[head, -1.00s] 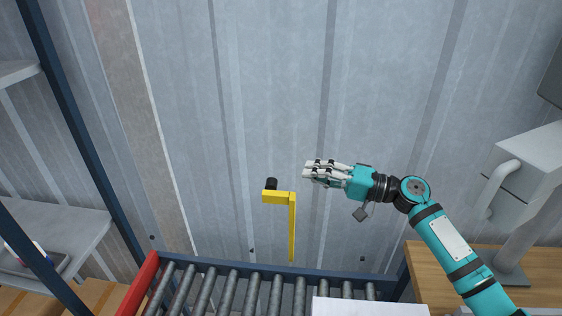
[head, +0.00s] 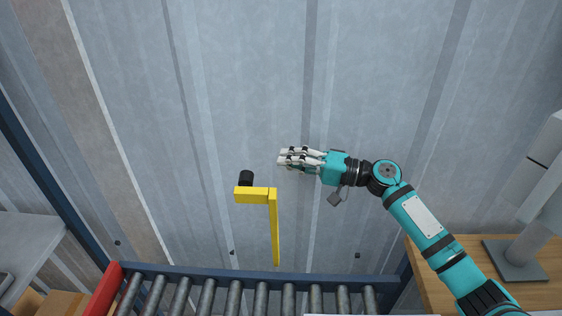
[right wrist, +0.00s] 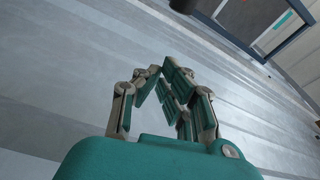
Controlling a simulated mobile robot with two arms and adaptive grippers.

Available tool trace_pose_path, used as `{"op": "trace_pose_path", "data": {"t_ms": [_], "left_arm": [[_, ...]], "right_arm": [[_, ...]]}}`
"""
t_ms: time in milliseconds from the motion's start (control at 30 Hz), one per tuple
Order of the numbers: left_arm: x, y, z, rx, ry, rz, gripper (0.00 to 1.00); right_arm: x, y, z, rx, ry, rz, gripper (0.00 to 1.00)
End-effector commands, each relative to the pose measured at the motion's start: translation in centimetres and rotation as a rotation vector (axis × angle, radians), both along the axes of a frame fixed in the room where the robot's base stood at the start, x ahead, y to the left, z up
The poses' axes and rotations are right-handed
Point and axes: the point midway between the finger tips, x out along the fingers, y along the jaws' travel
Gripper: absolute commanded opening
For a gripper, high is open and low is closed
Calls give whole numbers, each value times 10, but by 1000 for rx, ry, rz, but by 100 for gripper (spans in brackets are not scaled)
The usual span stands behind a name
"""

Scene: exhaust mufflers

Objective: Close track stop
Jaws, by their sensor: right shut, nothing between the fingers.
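The track stop is a yellow bent bar (head: 274,225) standing upright at the far rail of the roller track (head: 220,297). Its short top arm points left and carries a black knob (head: 246,178). My right gripper (head: 282,157) is to the right of the knob and slightly higher in the head view, apart from the bar. Its fingers are shut and empty, pointing left. In the right wrist view the fingertips (right wrist: 165,75) meet with nothing between them. My left gripper is not in view.
A red end piece (head: 104,290) closes the track's left side. A grey shelf (head: 30,245) with a blue post stands at the left. A wooden table (head: 470,262) with a grey stand is at the right.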

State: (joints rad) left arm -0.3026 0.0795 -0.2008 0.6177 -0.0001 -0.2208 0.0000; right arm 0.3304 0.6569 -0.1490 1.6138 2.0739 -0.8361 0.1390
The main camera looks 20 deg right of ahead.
Motion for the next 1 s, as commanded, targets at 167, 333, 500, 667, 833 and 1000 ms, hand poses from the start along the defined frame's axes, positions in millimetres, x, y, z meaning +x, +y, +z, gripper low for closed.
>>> {"op": "trace_pose_path", "data": {"t_ms": [167, 333, 500, 667, 833, 1000], "left_arm": [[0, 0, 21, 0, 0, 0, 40], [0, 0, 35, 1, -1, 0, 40], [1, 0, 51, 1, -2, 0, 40], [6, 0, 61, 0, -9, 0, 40], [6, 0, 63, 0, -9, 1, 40], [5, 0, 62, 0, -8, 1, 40]], "right_arm": [[21, 31, 9, 4, 0, 4, 0], [40, 58, 9, 3, 1, 2, 0], [31, 71, 5, -2, 4, 1, 0], [15, 76, 0, 0, 2, 2, 0], [8, 78, -3, 0, 1, 1, 0], [8, 78, -4, 0, 1, 1, 0]]}}
